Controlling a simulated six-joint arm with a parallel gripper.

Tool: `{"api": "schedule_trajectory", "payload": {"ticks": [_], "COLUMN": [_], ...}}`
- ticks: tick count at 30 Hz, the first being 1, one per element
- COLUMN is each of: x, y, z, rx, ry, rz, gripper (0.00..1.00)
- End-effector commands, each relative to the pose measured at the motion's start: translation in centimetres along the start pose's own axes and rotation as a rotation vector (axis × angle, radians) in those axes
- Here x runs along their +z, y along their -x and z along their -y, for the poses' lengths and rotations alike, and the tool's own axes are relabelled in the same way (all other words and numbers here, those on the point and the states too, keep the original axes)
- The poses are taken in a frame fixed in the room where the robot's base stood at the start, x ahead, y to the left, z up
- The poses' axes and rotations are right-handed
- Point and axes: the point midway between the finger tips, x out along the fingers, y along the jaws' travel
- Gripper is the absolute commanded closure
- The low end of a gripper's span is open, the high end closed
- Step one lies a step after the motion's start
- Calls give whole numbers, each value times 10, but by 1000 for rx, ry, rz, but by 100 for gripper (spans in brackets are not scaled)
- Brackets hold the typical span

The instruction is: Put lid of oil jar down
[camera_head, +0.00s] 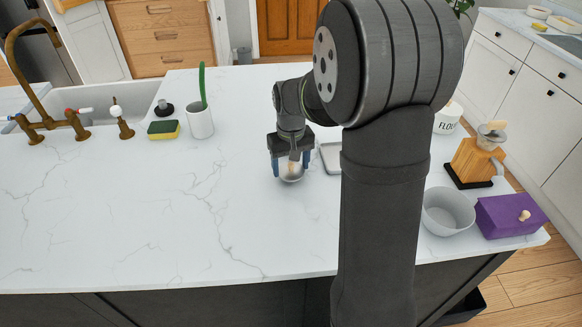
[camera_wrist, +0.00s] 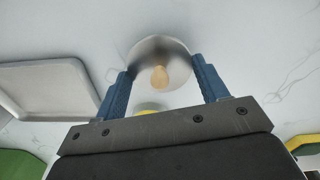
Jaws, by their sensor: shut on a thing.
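A round, shiny metal lid (camera_head: 291,178) with a pale wooden knob is at my gripper (camera_head: 291,165), over the white counter in the head view. In the wrist view the lid (camera_wrist: 163,46) sits between the two blue fingers of my gripper (camera_wrist: 162,70), with its knob facing the camera. My gripper is shut on the lid. I cannot tell whether the lid touches the counter. I cannot make out the oil jar for certain; my arm hides part of the counter.
A grey tray (camera_head: 331,158) lies just right of the lid, partly behind my arm. A white cup (camera_head: 200,122) and a sponge (camera_head: 163,130) stand left. The left counter (camera_head: 130,220) is clear.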

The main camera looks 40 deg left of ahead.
Motion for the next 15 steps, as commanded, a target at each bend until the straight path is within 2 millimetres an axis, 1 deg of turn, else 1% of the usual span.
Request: {"api": "schedule_trajectory", "payload": {"ticks": [1, 3, 10, 14, 15], "x": [1, 1, 0, 0, 0], "y": [-8, -14, -14, -17, -16], "z": [0, 0, 0, 0, 0], "rx": [-1, 0, 0, 0, 0], "ry": [0, 0, 0, 0, 0], "rz": [4, 2, 0, 1, 0], "gripper": [55, 55, 55, 55, 26]}}
